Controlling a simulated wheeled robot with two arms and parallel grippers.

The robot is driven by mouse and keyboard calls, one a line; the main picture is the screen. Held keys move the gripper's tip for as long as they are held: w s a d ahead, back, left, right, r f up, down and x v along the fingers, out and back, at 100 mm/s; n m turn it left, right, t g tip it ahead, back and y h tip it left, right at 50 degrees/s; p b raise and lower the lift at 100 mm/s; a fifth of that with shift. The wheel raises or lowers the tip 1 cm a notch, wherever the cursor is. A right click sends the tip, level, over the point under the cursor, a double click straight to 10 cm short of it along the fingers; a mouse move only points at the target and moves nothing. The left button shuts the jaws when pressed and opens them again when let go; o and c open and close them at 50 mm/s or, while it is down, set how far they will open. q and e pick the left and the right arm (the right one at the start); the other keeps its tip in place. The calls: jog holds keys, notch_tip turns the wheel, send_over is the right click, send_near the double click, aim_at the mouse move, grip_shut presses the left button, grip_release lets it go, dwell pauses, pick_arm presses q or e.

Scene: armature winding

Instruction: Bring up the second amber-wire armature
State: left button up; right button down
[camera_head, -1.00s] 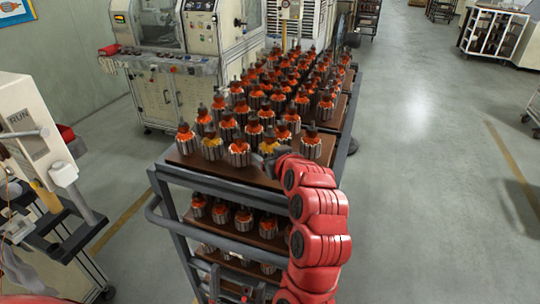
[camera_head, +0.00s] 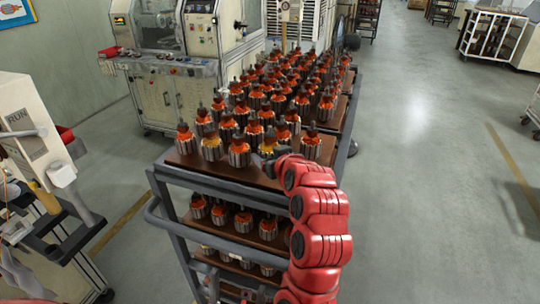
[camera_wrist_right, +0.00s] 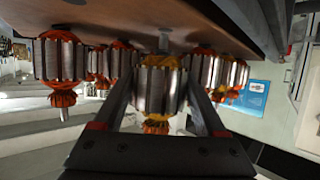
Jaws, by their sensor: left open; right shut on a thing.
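An amber-wire armature (camera_head: 268,145) stands in the front row on the cart's top board, with my right gripper (camera_head: 266,154) at it. In the right wrist view, which is upside down, the two fingers are shut on the sides of this armature (camera_wrist_right: 158,88), and its shaft still meets the board. Another amber-wire armature (camera_head: 211,147) stands further left in the front row, apart from the gripper. My left gripper (camera_head: 214,284) is open low at the cart's front, only partly in view.
Several orange-wire armatures (camera_head: 239,153) crowd the top board (camera_head: 220,172) close around my right gripper. More stand on the lower shelf. The cart's grey rail (camera_head: 190,225) juts out in front. Open floor lies at right.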

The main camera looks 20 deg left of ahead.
jog(key=shift+f+b, duration=0.65)
jog(key=shift+f, duration=0.3)
dwell(1.1)
jog(key=shift+c, duration=0.5)
grip_release()
jog(key=shift+o, duration=0.5)
jog(key=shift+f, duration=0.1)
jog(key=shift+b, duration=0.3)
